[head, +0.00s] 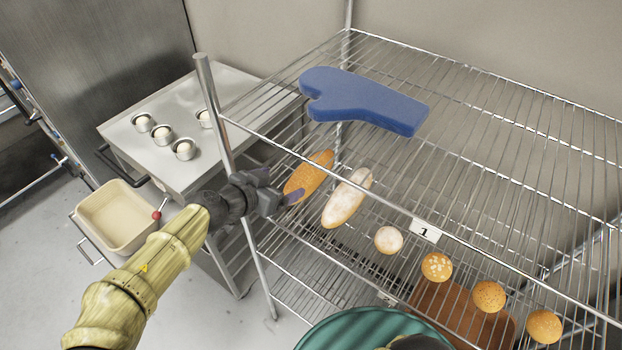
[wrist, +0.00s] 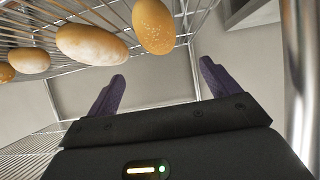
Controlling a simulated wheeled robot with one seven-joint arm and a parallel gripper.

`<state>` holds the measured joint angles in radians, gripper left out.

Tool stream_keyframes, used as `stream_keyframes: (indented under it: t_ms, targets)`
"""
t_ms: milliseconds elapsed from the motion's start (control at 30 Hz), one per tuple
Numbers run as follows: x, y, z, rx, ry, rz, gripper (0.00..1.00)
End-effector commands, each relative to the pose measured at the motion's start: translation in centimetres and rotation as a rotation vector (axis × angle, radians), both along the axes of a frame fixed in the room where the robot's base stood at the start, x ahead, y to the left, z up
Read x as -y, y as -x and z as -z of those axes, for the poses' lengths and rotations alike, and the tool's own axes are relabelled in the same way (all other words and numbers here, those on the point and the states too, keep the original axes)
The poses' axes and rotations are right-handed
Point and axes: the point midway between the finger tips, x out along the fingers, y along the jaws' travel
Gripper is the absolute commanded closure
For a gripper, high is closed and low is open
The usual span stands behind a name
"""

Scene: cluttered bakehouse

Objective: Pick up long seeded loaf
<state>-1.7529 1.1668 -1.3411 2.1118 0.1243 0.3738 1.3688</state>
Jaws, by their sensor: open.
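The long seeded loaf (head: 308,175) is golden brown and lies at the left end of a wire shelf level, below the top rack's front edge. It also shows at the top of the wrist view (wrist: 153,25), with pale seeds on its crust. A flour-dusted pale loaf (head: 347,198) lies close to its right; in the wrist view this loaf (wrist: 88,44) is to its left. My gripper (head: 280,185) is at the shelf's front left, beside the seeded loaf. Its purple fingers (wrist: 162,72) are apart with nothing between them; the loaf appears beyond and above them.
A metal shelf post (head: 213,110) stands close to my gripper. A blue oven mitt (head: 365,100) lies on the top rack. Several round buns (head: 388,240) sit to the right. A steel table (head: 185,105) with small tins and a beige tub (head: 115,215) are at left.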

Motion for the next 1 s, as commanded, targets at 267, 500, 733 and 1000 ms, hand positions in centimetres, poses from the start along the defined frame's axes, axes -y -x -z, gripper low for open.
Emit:
stream_keyframes:
  t_ms: [267,500,733,1000]
  targets:
    - [2.9,-3.4,2.8,0.0,-0.003,0.009,0.12]
    - [4.2,-5.1,3.5,0.0,-0.001,0.009,0.12]
    - [4.1,-5.0,3.4,0.0,-0.001,0.005,0.12]
    - [5.0,-6.2,5.0,0.0,-0.002,0.004,0.12]
